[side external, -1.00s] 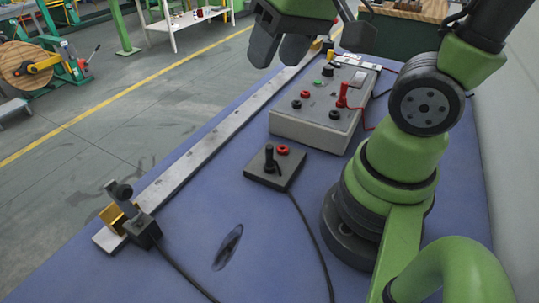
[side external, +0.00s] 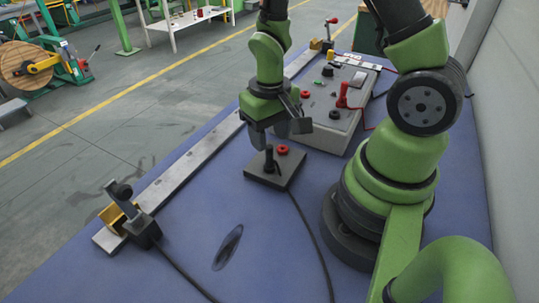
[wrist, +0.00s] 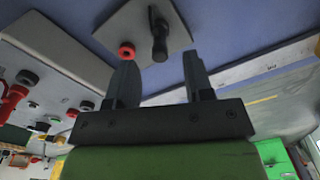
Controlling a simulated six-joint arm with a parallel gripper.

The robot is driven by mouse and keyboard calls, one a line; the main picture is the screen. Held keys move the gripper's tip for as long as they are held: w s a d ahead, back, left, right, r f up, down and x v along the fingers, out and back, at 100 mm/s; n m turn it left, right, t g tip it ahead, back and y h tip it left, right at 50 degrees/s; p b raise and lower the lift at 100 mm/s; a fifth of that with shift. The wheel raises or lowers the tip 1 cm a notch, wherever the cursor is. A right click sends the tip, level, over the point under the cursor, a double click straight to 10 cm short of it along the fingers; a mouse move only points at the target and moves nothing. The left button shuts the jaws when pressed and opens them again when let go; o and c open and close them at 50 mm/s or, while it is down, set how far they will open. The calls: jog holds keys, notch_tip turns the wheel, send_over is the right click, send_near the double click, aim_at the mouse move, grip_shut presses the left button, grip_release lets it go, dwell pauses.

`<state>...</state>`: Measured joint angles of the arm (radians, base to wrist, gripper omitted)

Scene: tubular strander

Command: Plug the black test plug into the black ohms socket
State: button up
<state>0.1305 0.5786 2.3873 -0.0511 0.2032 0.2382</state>
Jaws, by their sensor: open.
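The black test plug (side external: 269,159) stands upright in a small dark holder block (side external: 262,179) beside a red socket ring (side external: 282,150). In the wrist view the plug (wrist: 158,36) lies beyond the fingertips, roughly between their lines. My gripper (side external: 270,138) is open and empty, pointing down close by the plug; it also shows in the wrist view (wrist: 160,68). The grey test box (side external: 325,140) behind has a black socket (side external: 334,114) at its near right corner. I cannot read which socket is marked ohms. Part of the box top is hidden by my gripper.
A red plug (side external: 342,96) with a lead stands in the box. A long metal bar (side external: 185,171) runs along the table's left side, with a clamp (side external: 125,205) at its near end. A black cable (side external: 308,228) runs from the holder. The front blue table is mostly clear.

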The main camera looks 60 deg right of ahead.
aim_at(270, 146)
jog(key=shift+f, duration=2.65)
grip_shut()
